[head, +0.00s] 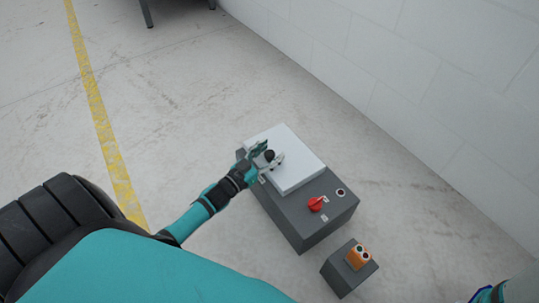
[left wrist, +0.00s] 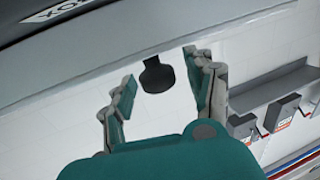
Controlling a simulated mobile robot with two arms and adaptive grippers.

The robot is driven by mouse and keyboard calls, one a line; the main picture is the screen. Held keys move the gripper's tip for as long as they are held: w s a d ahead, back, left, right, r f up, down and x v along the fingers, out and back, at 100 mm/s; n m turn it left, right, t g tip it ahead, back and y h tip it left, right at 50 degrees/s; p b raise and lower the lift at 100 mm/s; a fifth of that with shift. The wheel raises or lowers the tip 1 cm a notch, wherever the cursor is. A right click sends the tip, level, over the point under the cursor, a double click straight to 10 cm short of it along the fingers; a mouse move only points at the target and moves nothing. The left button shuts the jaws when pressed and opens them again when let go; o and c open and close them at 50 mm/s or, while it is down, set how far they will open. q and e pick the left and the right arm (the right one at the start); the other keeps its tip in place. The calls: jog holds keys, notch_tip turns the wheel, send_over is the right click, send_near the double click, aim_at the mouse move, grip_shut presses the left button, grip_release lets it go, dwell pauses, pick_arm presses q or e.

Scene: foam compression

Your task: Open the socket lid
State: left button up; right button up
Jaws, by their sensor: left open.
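The white lid (head: 300,165) lies flat on top of a dark grey box (head: 300,222) on the floor and looks closed. A round black knob (head: 269,155) is at its left side. My left gripper (head: 265,154) is open, with its fingers at the knob. In the left wrist view, the black knob (left wrist: 156,75) shows between the two spread fingers of the left gripper (left wrist: 160,82), with gaps on both sides. I cannot tell how far the fingertips are from the lid. A teal piece at the bottom right edge of the head view may be my right gripper, mostly cut off.
A red rotary switch (head: 316,204) and a round button (head: 340,192) are on the grey box. An orange block (head: 358,257) sits on a smaller dark box (head: 340,273) in front. A white block wall (head: 400,70) stands behind. The floor left is clear, with a yellow line (head: 100,120).

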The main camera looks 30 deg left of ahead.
pick_arm(q)
jog(key=shift+c, duration=0.4)
grip_shut()
